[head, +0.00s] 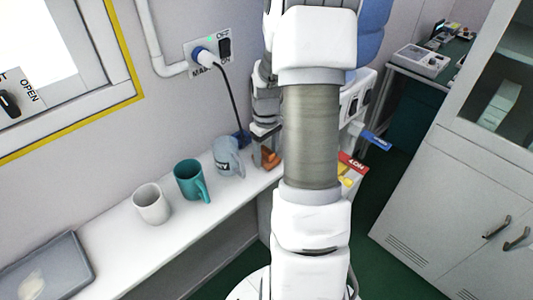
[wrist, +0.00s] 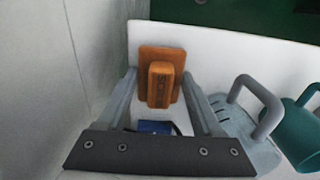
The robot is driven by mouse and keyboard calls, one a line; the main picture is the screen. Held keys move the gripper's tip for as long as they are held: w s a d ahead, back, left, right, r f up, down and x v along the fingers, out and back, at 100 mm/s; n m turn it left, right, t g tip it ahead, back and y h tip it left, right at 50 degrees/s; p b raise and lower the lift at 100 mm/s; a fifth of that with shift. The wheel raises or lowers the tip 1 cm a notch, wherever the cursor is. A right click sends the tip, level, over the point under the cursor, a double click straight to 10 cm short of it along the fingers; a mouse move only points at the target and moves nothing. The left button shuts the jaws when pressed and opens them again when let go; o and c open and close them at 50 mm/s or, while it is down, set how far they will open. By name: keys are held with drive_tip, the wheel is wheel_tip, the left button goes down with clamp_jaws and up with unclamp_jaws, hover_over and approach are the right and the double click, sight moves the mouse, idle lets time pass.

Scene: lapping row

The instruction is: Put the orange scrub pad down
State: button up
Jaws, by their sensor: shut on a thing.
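The orange scrub pad (wrist: 148,52) has a flat base and a raised block with dark lettering. In the wrist view it sits between the fingers of my gripper (wrist: 160,84), which is shut on it. In the head view the pad (head: 270,160) shows below my gripper (head: 265,146), over the far right end of the white shelf (head: 185,232). My arm hides part of that area. I cannot tell whether the pad touches the shelf or hangs just above it.
A grey-blue jug (head: 227,158) stands close beside the pad, then a teal mug (head: 188,181) and a white mug (head: 151,205). A grey tray (head: 50,268) lies at the near left. The shelf between white mug and tray is clear. A wall runs behind.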

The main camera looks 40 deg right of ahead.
sight(266, 150)
drive_tip(key=shift+f, duration=0.3)
drive_tip(key=o, duration=1.4)
drive_tip(key=shift+o, duration=0.2)
drive_tip(key=shift+s+a, duration=0.1)
drive_tip(key=shift+a+f, duration=0.15)
wheel_tip(266, 150, up, 13)
drive_tip(key=p, duration=0.2)
drive_tip(key=shift+d, duration=0.2)
